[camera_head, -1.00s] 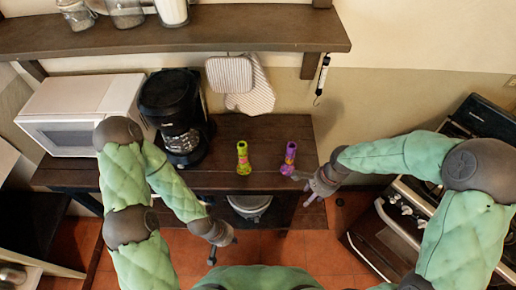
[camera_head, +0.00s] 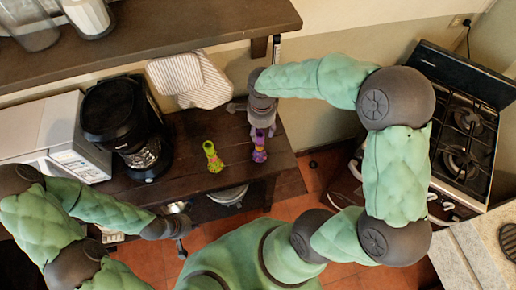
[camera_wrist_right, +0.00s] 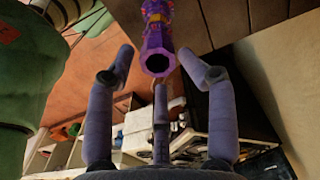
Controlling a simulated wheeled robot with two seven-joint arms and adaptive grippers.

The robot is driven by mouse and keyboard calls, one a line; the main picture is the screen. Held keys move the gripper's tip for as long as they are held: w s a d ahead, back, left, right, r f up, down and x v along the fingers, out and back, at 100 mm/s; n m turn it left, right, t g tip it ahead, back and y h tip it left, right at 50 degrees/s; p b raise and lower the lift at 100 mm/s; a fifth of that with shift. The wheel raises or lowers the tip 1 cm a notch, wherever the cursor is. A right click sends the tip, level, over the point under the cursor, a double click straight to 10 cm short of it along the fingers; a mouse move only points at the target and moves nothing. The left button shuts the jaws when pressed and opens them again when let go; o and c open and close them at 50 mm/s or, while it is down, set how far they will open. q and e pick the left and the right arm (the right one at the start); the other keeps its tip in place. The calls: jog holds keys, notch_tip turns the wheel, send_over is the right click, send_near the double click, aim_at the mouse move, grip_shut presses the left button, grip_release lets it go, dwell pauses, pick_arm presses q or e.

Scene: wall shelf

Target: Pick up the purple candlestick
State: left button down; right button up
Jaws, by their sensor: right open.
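The purple candlestick (camera_head: 260,146) stands on the dark wooden counter, near its right end. My right gripper (camera_head: 262,118) is directly at its top in the head view and hides part of it. In the right wrist view the open fingers of my right gripper (camera_wrist_right: 160,85) point at the candlestick (camera_wrist_right: 157,45), whose open purple end lies between and just beyond the fingertips. My left gripper (camera_head: 180,238) hangs empty in front of the counter, low and left; its finger opening is too small to tell.
A green candlestick (camera_head: 212,156) stands just left of the purple one. A black coffee maker (camera_head: 125,125) and white microwave (camera_head: 62,140) stand further left. The wall shelf (camera_head: 150,35) overhangs the counter's back. A stove (camera_head: 462,130) is at the right.

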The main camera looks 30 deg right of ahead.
aim_at(260, 146)
jog(key=shift+w+a+f+b, duration=0.1)
jog(key=shift+f+b, duration=0.05)
jog(key=shift+f, duration=1.45)
jog(key=shift+a+f+b, duration=0.1)
jog(key=shift+f+b, duration=0.05)
jog(key=shift+f, duration=1.45)
grip_shut()
